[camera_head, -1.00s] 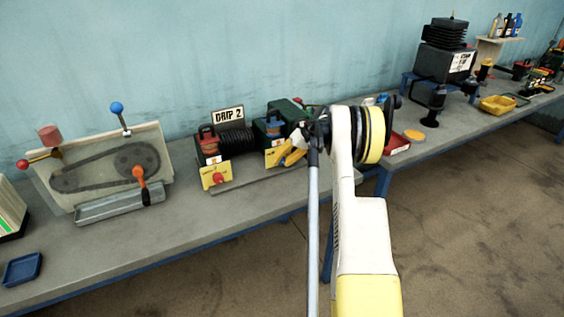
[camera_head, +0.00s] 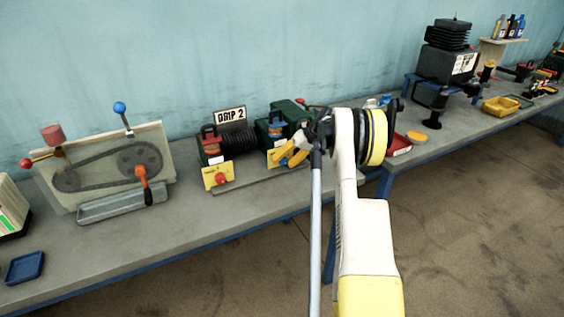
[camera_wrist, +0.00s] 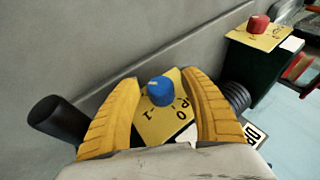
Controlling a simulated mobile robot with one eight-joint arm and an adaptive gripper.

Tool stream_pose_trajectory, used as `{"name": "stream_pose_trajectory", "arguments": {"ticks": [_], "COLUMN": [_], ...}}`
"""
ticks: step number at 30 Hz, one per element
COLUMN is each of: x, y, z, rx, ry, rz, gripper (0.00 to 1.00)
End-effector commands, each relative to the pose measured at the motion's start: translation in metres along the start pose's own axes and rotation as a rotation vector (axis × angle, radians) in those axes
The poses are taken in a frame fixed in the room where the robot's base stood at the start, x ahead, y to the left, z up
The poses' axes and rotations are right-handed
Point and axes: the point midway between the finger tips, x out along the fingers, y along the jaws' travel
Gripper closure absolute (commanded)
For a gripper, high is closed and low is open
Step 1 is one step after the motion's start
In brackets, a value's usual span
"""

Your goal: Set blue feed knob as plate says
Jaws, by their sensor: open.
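The blue feed knob (camera_wrist: 160,91) sits on a yellow dial plate (camera_wrist: 162,122) with black marks, among them 0 and 1. A small pale mark shows on its top, but I cannot read its setting. My gripper (camera_wrist: 163,82) is open, with one yellow finger on each side of the knob and a gap to each. In the head view my gripper (camera_head: 291,152) is at the second pump unit (camera_head: 272,129) and hides the blue knob. A sign plate (camera_head: 230,115) behind the units reads DRIP 2; in the wrist view a sign (camera_wrist: 255,133) is partly cut off.
A neighbouring unit carries a red knob (camera_head: 220,179), also in the wrist view (camera_wrist: 258,24). A black ribbed cylinder (camera_head: 238,142) lies between the units. A belt-drive board (camera_head: 110,168) stands left. A red tray (camera_head: 399,147) is right. The bench front (camera_head: 200,218) is clear.

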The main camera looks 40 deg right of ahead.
Motion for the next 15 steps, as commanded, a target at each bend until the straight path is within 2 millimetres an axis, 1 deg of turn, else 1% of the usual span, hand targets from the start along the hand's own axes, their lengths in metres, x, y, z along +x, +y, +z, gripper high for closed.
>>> {"name": "stream_pose_trajectory", "arguments": {"ticks": [5, 8, 15], "x": [-0.0004, -0.0002, 0.0025], "y": [-0.0026, -0.0040, -0.0046], "z": [-0.0003, -0.0001, 0.0007], "rx": [-0.029, -0.072, -0.208], "ry": [-0.001, -0.001, 0.000], "rz": [0.065, 0.166, 0.487], "gripper": [0.45, 0.45, 0.45]}}
